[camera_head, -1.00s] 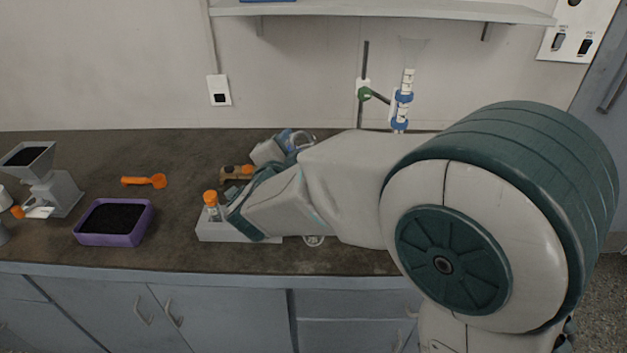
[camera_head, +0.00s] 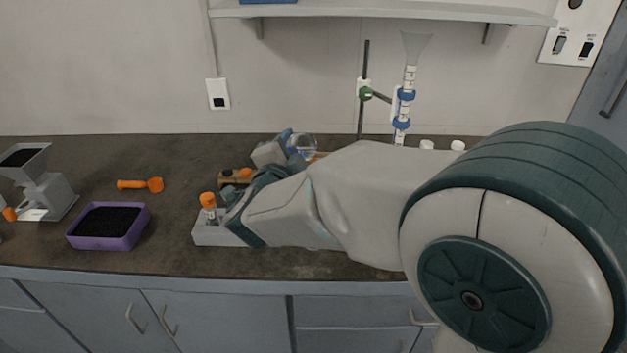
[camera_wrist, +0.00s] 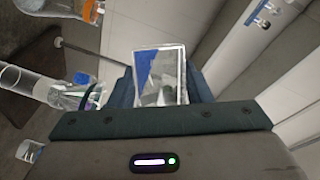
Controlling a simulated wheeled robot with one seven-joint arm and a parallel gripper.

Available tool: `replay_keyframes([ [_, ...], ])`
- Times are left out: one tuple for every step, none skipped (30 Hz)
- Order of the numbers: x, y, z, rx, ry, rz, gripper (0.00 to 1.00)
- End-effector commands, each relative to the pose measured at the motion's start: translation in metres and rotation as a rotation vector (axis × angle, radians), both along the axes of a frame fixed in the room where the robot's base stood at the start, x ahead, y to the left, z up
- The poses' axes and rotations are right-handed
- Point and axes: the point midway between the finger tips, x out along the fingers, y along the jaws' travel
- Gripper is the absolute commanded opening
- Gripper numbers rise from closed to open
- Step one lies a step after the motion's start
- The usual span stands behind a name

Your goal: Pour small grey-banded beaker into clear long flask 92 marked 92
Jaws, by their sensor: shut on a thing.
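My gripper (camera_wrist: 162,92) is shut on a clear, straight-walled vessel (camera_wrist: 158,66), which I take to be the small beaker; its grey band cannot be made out. The vessel shows blue and pale patches through its wall, and its contents are unclear. In the head view the clear vessel (camera_head: 303,143) is at my gripper (camera_head: 287,150), above the back of the counter, partly hidden by my wrist. In the wrist view a clear long-necked glass piece (camera_wrist: 40,86) lies left of the held vessel, apart from it. It may be flask 92; no marking is readable.
A clamp stand (camera_head: 365,95) holds a tall column with a funnel (camera_head: 408,75) at the back wall. A purple tray (camera_head: 108,246) and orange scoop (camera_head: 140,185) are left. White caps (camera_head: 427,144) show behind my arm.

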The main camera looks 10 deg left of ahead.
Motion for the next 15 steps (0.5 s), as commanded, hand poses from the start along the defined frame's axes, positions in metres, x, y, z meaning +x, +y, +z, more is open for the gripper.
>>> replay_keyframes([
  [0.0,0.0,-0.0005,0.006,-0.004,0.001,0.21],
  [-0.0001,0.0,-0.0003,0.01,-0.005,0.0,0.21],
  [-0.0001,-0.0002,-0.0001,0.015,-0.007,0.0,0.21],
  [-0.0001,-0.0002,0.0,0.018,-0.009,0.0,0.21],
  [-0.0001,-0.0003,0.0001,0.022,-0.01,0.0,0.21],
  [-0.0002,-0.0004,0.0004,0.029,-0.011,0.0,0.21],
  [-0.0002,-0.0004,0.0005,0.033,-0.013,0.0,0.21],
  [-0.0001,-0.0005,0.0007,0.036,-0.014,0.0,0.21],
  [-0.0001,-0.0005,0.0009,0.041,-0.016,0.0,0.21],
  [-0.0002,-0.0006,0.0011,0.044,-0.018,0.0,0.21],
  [-0.0002,-0.0006,0.0012,0.048,-0.019,0.0,0.21],
  [-0.0002,-0.0008,0.0014,0.052,-0.021,0.0,0.21],
  [-0.0002,-0.0007,0.0016,0.056,-0.023,0.0,0.21],
  [-0.0002,-0.0008,0.0018,0.06,-0.024,0.0,0.21],
  [-0.0002,-0.0008,0.002,0.065,-0.026,-0.001,0.21],
])
